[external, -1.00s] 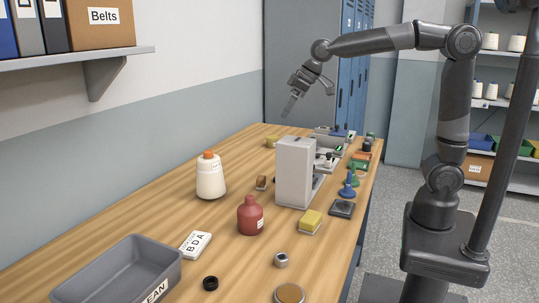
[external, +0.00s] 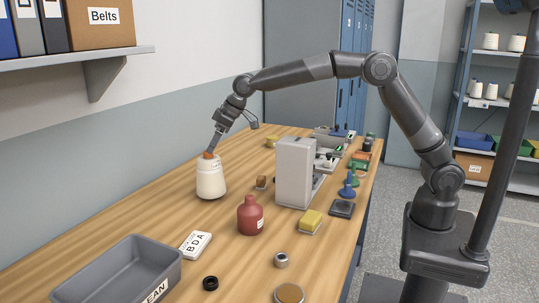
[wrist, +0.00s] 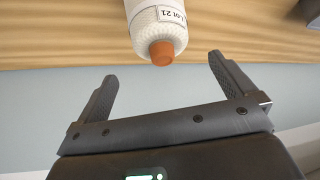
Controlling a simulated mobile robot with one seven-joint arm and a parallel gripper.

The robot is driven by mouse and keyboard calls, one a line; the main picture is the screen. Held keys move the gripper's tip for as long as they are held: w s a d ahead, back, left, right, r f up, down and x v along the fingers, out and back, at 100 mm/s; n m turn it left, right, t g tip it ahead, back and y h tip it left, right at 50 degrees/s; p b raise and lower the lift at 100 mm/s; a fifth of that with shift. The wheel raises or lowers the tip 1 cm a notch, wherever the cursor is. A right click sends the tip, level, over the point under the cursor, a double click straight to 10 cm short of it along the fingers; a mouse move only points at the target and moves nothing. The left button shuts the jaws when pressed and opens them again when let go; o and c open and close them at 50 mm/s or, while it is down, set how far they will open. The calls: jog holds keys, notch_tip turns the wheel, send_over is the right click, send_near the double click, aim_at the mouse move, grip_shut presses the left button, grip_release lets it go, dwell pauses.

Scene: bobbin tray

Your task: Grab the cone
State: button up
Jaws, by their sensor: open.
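The cone (external: 210,181) is a white thread cone with an orange tip and a small label, standing upright on the wooden table near the wall. In the wrist view the cone (wrist: 155,22) shows at the top, its label reading "Lot 21" and its orange tip (wrist: 162,53) pointing toward me. My gripper (external: 209,152) is at the cone's top in the external view, partly covering the tip. In the wrist view my gripper (wrist: 162,68) is open, with one finger on each side of the line to the tip. Nothing is held between the fingers.
A red bottle (external: 250,216) and a grey upright machine (external: 295,172) stand to the right of the cone. A white block marked BDA (external: 195,244) and a grey bin (external: 115,279) lie nearer the front. The table left of the cone is clear up to the wall.

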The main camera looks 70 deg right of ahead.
aim_at(206, 161)
jog(key=x, duration=0.3)
jog(key=shift+w+f, duration=0.1)
jog(key=shift+f, duration=0.2)
jog(key=x, duration=0.5)
jog(key=shift+a+f, duration=0.15)
jog(key=shift+f, duration=0.05)
jog(key=shift+s+r, duration=0.1)
jog(key=shift+s, duration=0.1)
jog(key=c, duration=1.6)
